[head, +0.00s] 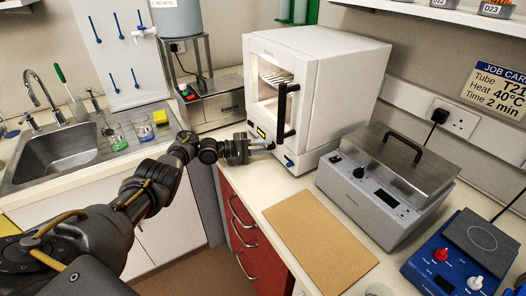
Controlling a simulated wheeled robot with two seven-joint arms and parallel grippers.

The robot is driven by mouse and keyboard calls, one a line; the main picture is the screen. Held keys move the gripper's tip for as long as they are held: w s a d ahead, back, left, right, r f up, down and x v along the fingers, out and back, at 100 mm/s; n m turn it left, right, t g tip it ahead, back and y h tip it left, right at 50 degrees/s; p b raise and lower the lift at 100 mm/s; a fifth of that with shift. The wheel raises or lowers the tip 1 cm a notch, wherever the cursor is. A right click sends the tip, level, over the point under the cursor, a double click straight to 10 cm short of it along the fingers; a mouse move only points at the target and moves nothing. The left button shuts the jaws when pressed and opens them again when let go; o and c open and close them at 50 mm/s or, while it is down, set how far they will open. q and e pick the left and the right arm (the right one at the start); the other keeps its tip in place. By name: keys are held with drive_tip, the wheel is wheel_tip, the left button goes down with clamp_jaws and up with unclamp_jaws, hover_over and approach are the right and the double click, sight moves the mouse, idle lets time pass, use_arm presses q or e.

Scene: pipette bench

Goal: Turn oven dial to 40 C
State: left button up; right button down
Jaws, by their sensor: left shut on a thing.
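The white oven (338,84) stands on the bench at centre, with a window and a black vertical handle (286,110) on its front. A small lit yellow display (261,131) shows low on the front; its reading is too small to make out. My left gripper (268,147) reaches in from the left to the lower front of the oven, just below the display. It is shut on the oven dial, which its fingers mostly hide, so I cannot tell the dial's setting. My right gripper is out of view.
A job card (497,88) on the wall reads Tube T21, Heat 40°C, Time 2 min. A water bath (385,185) with a metal lid stands right of the oven. A brown board (318,240) lies in front. A sink (52,152) is at left.

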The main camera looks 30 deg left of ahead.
use_arm(q)
drive_tip(key=shift+n, duration=0.4)
drive_tip(key=o, duration=1)
drive_tip(key=shift+f, duration=0.1)
drive_tip(key=b+v, duration=0.1)
drive_tip(key=v, duration=0.8)
drive_tip(key=shift+s+a+f, duration=0.1)
drive_tip(key=shift+a+f, duration=0.05)
drive_tip(key=shift+a, duration=0.05)
drive_tip(key=shift+s+a, duration=0.45)
drive_tip(key=shift+a, duration=0.1)
